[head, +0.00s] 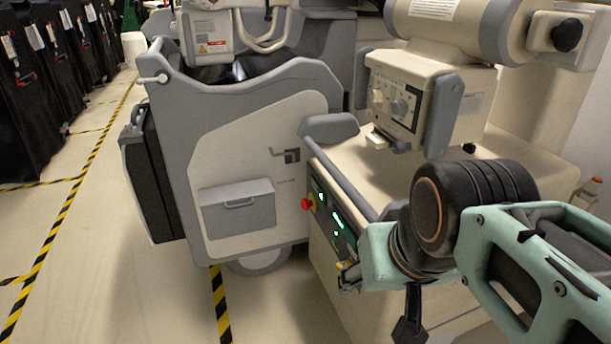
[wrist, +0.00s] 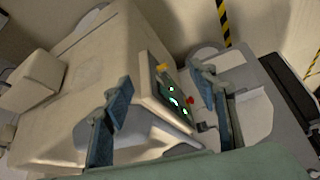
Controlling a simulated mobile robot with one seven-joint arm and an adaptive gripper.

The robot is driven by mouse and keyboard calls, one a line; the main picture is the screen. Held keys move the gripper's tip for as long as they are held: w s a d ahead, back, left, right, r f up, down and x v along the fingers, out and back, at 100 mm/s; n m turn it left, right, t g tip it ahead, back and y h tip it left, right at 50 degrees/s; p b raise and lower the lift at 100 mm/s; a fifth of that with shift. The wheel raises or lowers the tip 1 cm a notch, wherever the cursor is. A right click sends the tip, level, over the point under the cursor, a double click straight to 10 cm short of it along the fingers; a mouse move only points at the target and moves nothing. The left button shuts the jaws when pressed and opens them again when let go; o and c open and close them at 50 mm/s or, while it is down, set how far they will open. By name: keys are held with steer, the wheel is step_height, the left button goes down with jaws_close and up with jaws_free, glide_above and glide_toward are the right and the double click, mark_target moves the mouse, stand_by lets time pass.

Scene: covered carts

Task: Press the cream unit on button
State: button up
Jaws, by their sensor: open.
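The cream unit (head: 335,258) stands in the middle of the head view, with a dark slanted control panel (head: 337,217) on its side. The panel bears small green lights and a red knob (head: 307,204) at its far end. The panel (wrist: 173,92) also shows in the wrist view, with the green lights, the red knob (wrist: 190,100) and a yellow part (wrist: 162,67). I cannot tell which control is the on button. My gripper (wrist: 162,80) is open and empty, its fingers spread to either side of the panel in the wrist view. It appears apart from the panel.
A grey and cream cart (head: 250,130) stands just beyond the panel. A cream box with knobs (head: 395,98) overhangs the unit. Black covered carts (head: 40,95) line the left. The floor (head: 100,210) with yellow-black tape is clear at left.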

jaws_close()
stand_by(1.4)
